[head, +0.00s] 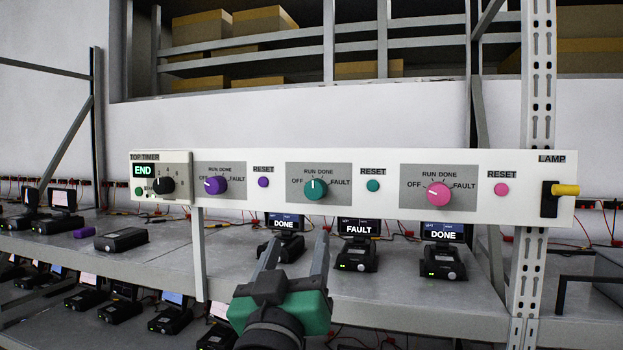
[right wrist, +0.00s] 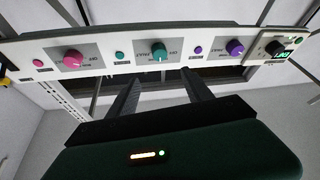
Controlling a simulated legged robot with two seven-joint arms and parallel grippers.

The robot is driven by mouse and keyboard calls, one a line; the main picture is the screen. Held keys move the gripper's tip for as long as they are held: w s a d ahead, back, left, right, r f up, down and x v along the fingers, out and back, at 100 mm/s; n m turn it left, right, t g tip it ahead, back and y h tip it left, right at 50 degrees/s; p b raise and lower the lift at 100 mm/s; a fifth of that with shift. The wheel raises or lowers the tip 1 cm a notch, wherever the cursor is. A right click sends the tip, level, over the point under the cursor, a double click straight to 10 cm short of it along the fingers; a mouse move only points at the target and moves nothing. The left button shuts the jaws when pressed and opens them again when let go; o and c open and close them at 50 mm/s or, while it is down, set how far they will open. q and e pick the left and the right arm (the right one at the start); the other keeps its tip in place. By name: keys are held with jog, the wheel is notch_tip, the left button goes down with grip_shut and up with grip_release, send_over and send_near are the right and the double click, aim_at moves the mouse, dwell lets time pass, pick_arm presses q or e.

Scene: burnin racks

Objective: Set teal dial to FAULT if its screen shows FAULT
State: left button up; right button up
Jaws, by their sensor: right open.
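The teal dial (head: 316,189) is in the middle of the white panel; its white mark points roughly straight up, near RUN and DONE, and not at FAULT on the right. It also shows in the right wrist view (right wrist: 158,52). Below the panel, the middle screen (head: 359,228) reads FAULT; the left screen (head: 283,222) and right screen (head: 443,232) read DONE. My right gripper (head: 296,246) is open and empty, below the teal dial and apart from it. In the right wrist view its fingers (right wrist: 160,88) point toward the panel. My left gripper is not in view.
The panel (head: 270,208) also bears a purple dial (head: 215,185), a pink dial (head: 438,193), a teal reset button (head: 373,186), a timer (head: 160,178) reading END and a yellow-tipped lamp switch (head: 562,190). A perforated post (head: 533,90) stands right. Black devices line the shelf below.

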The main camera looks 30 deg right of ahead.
aim_at(313, 192)
jog(key=p+x, duration=0.7)
jog(key=x, duration=0.9)
jog(key=shift+w+d, duration=0.1)
jog(key=shift+d, duration=0.05)
jog(key=shift+w+d, duration=0.25)
jog(key=shift+d, duration=0.05)
grip_shut()
jog(key=shift+a, duration=0.1)
